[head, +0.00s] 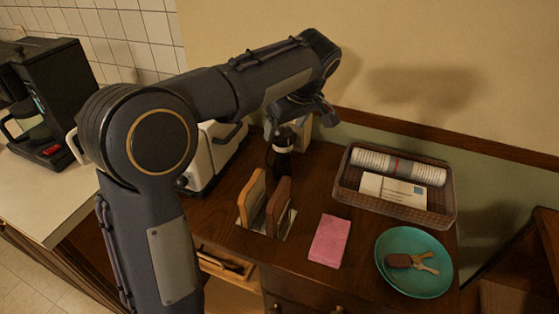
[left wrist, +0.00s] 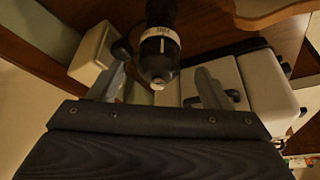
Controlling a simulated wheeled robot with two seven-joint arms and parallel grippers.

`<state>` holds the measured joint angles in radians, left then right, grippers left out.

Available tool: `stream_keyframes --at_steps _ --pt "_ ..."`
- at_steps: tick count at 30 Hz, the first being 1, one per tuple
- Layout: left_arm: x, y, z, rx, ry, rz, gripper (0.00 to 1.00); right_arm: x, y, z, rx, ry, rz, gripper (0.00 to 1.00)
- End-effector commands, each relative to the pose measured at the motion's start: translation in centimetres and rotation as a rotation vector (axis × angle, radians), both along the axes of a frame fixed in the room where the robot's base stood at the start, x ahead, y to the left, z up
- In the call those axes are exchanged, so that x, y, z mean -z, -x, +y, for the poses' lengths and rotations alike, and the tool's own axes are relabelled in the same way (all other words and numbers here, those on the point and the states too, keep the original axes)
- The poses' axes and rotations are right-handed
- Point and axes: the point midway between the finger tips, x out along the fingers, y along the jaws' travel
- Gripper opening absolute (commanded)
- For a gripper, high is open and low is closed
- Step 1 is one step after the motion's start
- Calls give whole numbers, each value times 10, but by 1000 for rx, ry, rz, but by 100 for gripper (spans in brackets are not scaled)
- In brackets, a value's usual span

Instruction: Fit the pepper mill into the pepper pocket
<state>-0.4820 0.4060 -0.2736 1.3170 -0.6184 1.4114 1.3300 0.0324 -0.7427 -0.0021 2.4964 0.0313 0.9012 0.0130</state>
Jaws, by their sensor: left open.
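The pepper mill (head: 283,141) is a dark, slim, bottle-like piece with a pale label, standing near the back of the brown counter. In the left wrist view the dark mill (left wrist: 160,42) shows with its rounded, pale-tipped end toward my camera. My left gripper (head: 297,118) is above the mill, pointing down. In the left wrist view its two fingers (left wrist: 161,62) are apart, one on each side of the mill's end, with visible gaps. The mill's lower part is hidden in the wrist view. I cannot make out the pepper pocket for sure. My right gripper is not in view.
A cream box (head: 301,134) stands close right of the mill, and a white appliance (head: 214,150) to its left. Upright wooden boards (head: 252,199) stand in front. A pink cloth (head: 329,241), a woven tray (head: 438,215) and a teal plate (head: 437,288) lie to the right.

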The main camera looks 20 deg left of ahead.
Motion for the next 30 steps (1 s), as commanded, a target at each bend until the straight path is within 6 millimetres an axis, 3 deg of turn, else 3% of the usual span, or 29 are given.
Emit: stream_keyframes --at_steps 10,20,30 --pt "44 -11 17 1 1 2 72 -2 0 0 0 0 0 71" --pt "50 -12 19 3 2 0 70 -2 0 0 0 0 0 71" --pt "50 -12 19 3 2 0 26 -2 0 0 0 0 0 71"
